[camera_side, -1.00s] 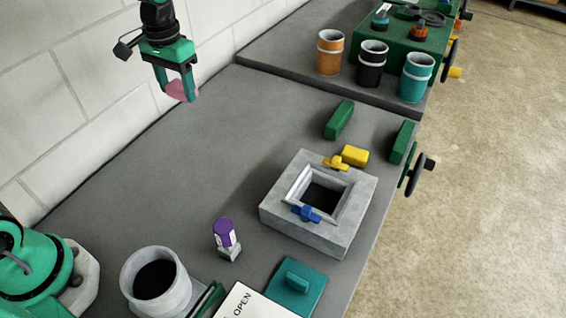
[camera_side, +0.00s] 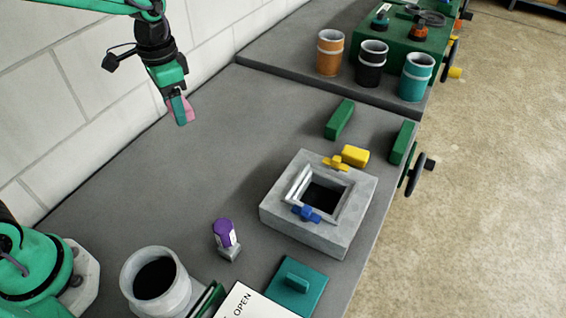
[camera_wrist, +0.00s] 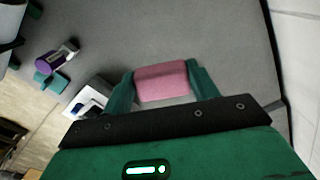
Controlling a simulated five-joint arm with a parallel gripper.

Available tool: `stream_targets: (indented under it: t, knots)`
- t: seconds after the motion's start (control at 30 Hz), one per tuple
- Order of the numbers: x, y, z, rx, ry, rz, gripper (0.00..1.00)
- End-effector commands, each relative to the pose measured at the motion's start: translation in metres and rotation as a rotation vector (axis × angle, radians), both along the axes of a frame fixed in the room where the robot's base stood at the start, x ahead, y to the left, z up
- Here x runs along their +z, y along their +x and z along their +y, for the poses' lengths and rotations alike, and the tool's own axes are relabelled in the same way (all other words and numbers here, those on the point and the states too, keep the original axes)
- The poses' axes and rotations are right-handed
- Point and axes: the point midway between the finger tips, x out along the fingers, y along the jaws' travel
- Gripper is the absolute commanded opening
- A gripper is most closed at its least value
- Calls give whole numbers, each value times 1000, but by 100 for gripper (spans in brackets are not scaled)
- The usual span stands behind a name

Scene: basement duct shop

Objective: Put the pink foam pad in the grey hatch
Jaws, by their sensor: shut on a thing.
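The pink foam pad (camera_wrist: 162,82) is held between the two green fingers of my gripper (camera_wrist: 161,88) in the wrist view. In the side view my gripper (camera_side: 180,108) hangs above the table near the wall, at the upper left, with a pink edge of the pad (camera_side: 187,104) showing. The grey hatch (camera_side: 336,241) is a square block with a dark square opening, on the right part of the table. It has a yellow clip on its far side and a blue clip on its near side. My gripper is well to the left of it and higher.
A teal lid with a handle (camera_side: 297,288), a purple-capped bottle (camera_side: 225,234) and a grey pot (camera_side: 180,290) stand at the front. The table's left middle (camera_side: 150,190) is clear.

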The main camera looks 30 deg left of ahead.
Motion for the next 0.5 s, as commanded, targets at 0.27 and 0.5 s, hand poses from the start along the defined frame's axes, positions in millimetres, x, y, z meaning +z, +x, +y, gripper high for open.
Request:
stream_targets:
  t: [0.27, 0.5]
  knots:
    - [-12, -29, -34, -410, 0, 0, 37]
    - [-23, -55, -58, -765, 0, 0, 37]
